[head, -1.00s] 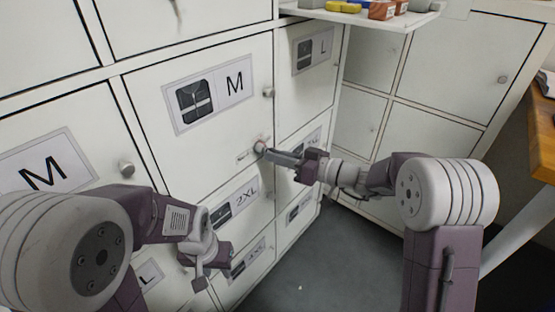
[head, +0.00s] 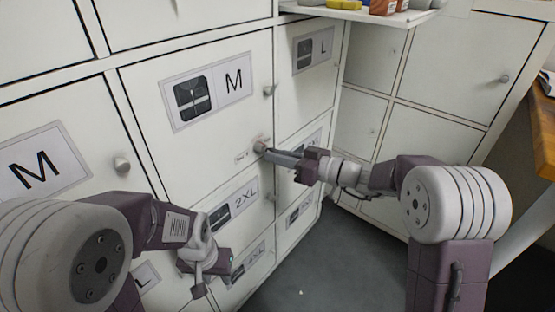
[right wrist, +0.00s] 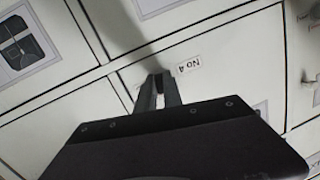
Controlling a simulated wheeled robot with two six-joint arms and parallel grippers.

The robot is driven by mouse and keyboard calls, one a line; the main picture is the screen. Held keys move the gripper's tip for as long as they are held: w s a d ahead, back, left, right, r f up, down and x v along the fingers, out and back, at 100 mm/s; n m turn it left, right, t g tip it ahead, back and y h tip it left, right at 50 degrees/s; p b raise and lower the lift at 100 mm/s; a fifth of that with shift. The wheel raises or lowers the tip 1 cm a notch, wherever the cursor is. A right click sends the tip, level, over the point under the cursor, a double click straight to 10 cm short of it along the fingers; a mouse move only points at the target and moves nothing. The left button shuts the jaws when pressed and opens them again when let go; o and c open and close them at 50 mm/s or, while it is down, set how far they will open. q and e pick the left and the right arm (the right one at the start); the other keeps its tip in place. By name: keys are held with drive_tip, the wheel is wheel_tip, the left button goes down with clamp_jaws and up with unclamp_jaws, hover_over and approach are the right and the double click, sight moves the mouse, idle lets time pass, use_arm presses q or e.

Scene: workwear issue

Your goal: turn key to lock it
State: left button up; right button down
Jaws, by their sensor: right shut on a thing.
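The locker door marked M (head: 215,120) is closed, with a round lock (head: 260,145) near its lower right corner. My right gripper (head: 268,152) is at this lock, its fingers shut on the key there. The key itself is mostly hidden by the fingers. In the right wrist view the fingers (right wrist: 160,92) point at the white door close to a small "NO 4" label (right wrist: 189,68). My left gripper (head: 206,275) hangs low in front of the lower doors, apart from the lock; its fingertips are too unclear to judge.
A round knob (head: 270,90) sits above the lock on the same door. Another knob (head: 122,164) is on the left M door. A shelf (head: 385,18) with several small items juts out above right. Grey floor (head: 330,265) is clear below.

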drive_tip(key=shift+r+n+h+b, duration=0.15)
drive_tip(key=shift+n+b, duration=0.6)
drive_tip(key=shift+b, duration=1.2)
drive_tip(key=shift+r+n+h+b, duration=0.15)
drive_tip(key=shift+n+b, duration=0.6)
drive_tip(key=shift+b, duration=1.2)
drive_tip(key=shift+f, duration=0.15)
